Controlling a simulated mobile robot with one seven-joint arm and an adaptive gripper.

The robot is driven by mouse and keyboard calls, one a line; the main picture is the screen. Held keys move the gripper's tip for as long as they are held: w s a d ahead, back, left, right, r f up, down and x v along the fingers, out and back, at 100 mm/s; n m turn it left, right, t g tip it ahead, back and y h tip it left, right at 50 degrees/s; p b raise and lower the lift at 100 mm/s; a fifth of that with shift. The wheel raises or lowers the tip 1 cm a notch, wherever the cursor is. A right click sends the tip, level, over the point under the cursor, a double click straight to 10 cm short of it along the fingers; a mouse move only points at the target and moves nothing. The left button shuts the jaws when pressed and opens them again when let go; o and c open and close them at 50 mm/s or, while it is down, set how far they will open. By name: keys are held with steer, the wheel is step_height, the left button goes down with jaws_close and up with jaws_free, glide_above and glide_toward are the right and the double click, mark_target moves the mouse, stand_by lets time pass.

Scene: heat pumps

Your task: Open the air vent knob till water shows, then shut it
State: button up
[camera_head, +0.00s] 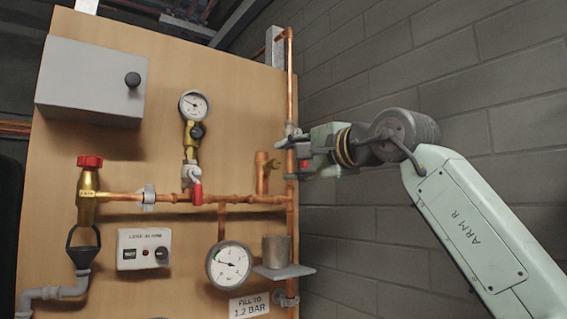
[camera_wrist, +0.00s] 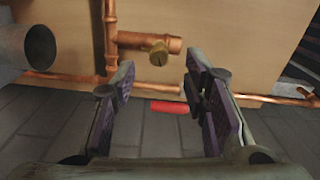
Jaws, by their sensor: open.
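The small brass air vent knob (camera_head: 274,164) sits on a short copper stub (camera_head: 262,176) near the panel's right edge. In the wrist view the knob (camera_wrist: 159,54) shows with a slot across its face, on the copper stub (camera_wrist: 133,39). My gripper (camera_head: 300,160) is just right of the knob, by the vertical copper pipe. In the wrist view my gripper (camera_wrist: 162,85) has its two fingers wide apart, with the knob ahead of the gap and nothing between them. No water shows at the knob.
A metal cup (camera_head: 277,249) stands on a small shelf (camera_head: 290,271) below the stub. The vertical copper pipe (camera_head: 290,90) runs close by my gripper. A red-handled valve (camera_head: 197,193), pressure gauge (camera_head: 229,265), upper gauge (camera_head: 194,105) and red-capped valve (camera_head: 89,163) are further left.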

steer(key=shift+v, duration=1.65)
steer(key=shift+s, duration=0.1)
stand_by(3.6)
steer(key=shift+f, duration=0.1)
